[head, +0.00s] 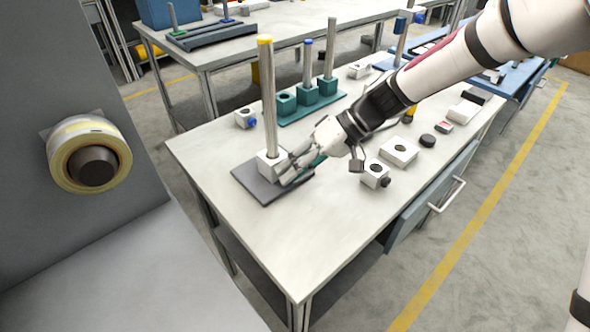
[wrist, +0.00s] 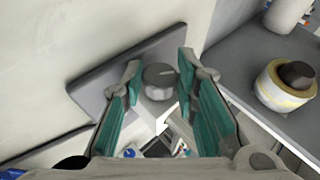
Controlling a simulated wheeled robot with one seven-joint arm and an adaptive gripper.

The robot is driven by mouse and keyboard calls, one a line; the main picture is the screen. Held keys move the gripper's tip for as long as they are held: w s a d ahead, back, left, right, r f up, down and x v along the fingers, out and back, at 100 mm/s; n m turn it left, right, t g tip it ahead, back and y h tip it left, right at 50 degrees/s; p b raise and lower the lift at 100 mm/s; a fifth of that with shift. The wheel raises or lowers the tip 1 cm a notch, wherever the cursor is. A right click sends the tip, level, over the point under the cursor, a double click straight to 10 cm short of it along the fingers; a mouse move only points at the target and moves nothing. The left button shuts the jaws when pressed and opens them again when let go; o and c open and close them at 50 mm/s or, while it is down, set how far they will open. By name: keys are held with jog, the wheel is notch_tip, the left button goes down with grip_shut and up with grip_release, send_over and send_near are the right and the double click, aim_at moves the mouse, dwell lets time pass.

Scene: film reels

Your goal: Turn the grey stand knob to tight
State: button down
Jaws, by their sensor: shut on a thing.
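The grey stand has a dark flat base (head: 262,192), a white block (head: 266,166) and a tall grey post (head: 269,100) with a yellow top, at the near left of the table. My gripper (head: 290,168) reaches in from the right, low beside the block. In the wrist view the round grey knob (wrist: 158,82) lies between the two teal-padded fingers of my gripper (wrist: 160,72), which are shut on it. In the head view the fingers hide the knob. Its turn position cannot be read. The base (wrist: 100,84) also shows in the wrist view.
A teal stand (head: 310,107) with shorter posts is behind. White blocks (head: 375,175) (head: 398,152) and a black disc (head: 427,141) lie to the right under my arm. The table front (head: 300,240) is clear. A yellow-rimmed reel (head: 72,165) hangs on a grey panel at left.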

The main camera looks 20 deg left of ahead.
jog(key=c, duration=1.2)
grip_release()
jog(key=shift+c, duration=0.2)
jog(key=v, duration=0.8)
jog(key=s+d+r+m+t+h, duration=0.2)
jog(key=s+d+r+m+h, duration=0.1)
jog(key=s+d, duration=0.7)
jog(key=s+d+r+m+t+h, duration=0.2)
jog(key=s+d+r+m, duration=0.15)
jog(key=s+d, duration=0.55)
jog(key=s+d+r+m+t+h, duration=0.2)
jog(key=s+d+m+h, duration=0.15)
jog(key=s+d, duration=0.65)
notch_tip(320, 180, up, 16)
jog(key=t+p, duration=0.2)
jog(key=p, duration=1.2)
jog(key=shift+w+f+t, duration=0.15)
jog(key=shift+w+t, duration=0.15)
jog(key=shift+w, duration=0.05)
